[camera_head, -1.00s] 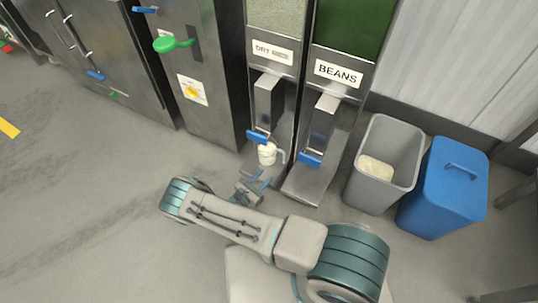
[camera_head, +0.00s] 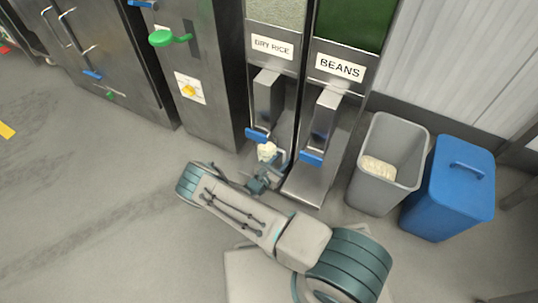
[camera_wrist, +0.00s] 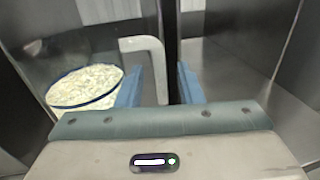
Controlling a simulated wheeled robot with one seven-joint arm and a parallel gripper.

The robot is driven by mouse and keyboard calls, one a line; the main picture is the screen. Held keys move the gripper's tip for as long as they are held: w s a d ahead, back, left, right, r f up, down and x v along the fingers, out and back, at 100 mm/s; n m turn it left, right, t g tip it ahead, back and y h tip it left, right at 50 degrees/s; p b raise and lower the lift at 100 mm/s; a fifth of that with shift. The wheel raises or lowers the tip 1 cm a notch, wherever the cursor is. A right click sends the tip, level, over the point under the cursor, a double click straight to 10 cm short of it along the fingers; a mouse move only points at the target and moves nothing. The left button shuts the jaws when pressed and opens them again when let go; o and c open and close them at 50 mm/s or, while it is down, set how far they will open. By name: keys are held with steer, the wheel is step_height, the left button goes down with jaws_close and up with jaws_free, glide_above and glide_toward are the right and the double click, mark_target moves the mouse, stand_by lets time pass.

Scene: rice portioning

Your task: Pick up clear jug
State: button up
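The clear jug (camera_head: 266,152) stands under the dry rice dispenser in the head view and holds pale rice. In the wrist view the jug (camera_wrist: 72,107) is at the left, with a dark blue line around the rice and a whitish handle (camera_wrist: 157,60) on its right side. My gripper (camera_wrist: 160,84) is open, with its two blue fingers apart. The handle's upright part shows between the fingertips in the picture; I cannot tell whether it touches them. In the head view my gripper (camera_head: 270,175) is close in front of the jug, partly hidden by my arm.
The dry rice dispenser (camera_head: 271,82) has a blue lever (camera_head: 257,135) above the jug. The beans dispenser (camera_head: 325,110) stands close on the right. A grey bin (camera_head: 372,192) and a blue lidded bin (camera_head: 447,200) are farther right. The floor at left is clear.

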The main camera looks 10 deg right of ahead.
steer(key=shift+x, duration=1.15)
jaws_close()
steer(key=shift+r, duration=0.1)
